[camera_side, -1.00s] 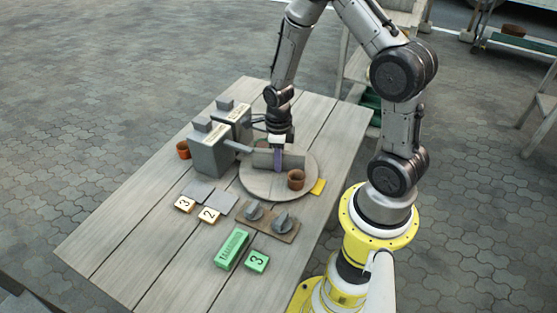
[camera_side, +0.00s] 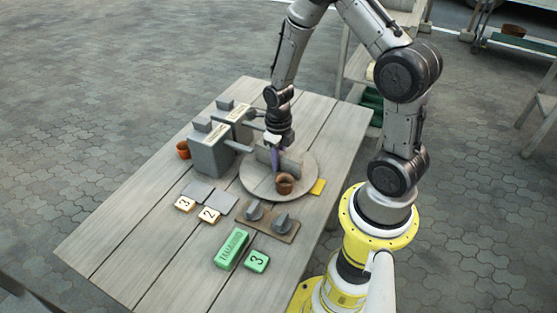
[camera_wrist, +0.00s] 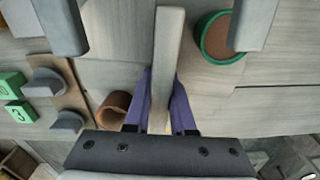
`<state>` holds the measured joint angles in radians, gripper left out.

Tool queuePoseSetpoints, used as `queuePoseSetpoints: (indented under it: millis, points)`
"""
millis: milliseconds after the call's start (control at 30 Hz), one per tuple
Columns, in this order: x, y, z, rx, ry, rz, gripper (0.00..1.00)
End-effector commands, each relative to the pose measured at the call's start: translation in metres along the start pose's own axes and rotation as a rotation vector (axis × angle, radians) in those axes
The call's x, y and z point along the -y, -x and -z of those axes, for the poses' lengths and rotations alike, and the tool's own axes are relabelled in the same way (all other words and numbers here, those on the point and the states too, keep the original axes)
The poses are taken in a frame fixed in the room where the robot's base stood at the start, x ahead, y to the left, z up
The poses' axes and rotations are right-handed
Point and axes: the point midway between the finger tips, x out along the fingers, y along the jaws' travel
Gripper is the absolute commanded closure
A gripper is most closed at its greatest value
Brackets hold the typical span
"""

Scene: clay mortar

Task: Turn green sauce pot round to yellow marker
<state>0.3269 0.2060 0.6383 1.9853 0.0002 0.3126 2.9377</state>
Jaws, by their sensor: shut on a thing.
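The turntable (camera_side: 253,184) is a round grey wooden disc with upright dividing walls. My gripper (camera_side: 276,160) has its purple fingers shut on one dividing wall (camera_wrist: 164,50), with a finger on each side of it in the wrist view (camera_wrist: 160,112). The green-rimmed sauce pot (camera_wrist: 222,36) stands on the disc, right of that wall in the wrist view; I cannot make it out in the side view. A brown pot (camera_side: 285,184) stands on the disc's near part, and it also shows in the wrist view (camera_wrist: 114,110). The yellow marker (camera_side: 318,187) lies at the disc's right edge.
Two grey dispensers (camera_side: 211,152) stand left of the disc, close to it. A board with two grey knobs (camera_side: 268,220) lies in front. Number tiles (camera_side: 209,215), a green box (camera_side: 232,249) and an orange pot (camera_side: 183,150) are also on the table.

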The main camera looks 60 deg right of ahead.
Motion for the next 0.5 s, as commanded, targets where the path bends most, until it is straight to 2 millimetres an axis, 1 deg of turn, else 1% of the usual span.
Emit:
queuePoseSetpoints:
  millis: [200,500]
  points:
    - [0.0003,0.0021,-0.0019,0.005,-0.042,0.001,1.00]
    - [0.0003,0.0021,-0.0019,0.005,-0.061,0.001,1.00]
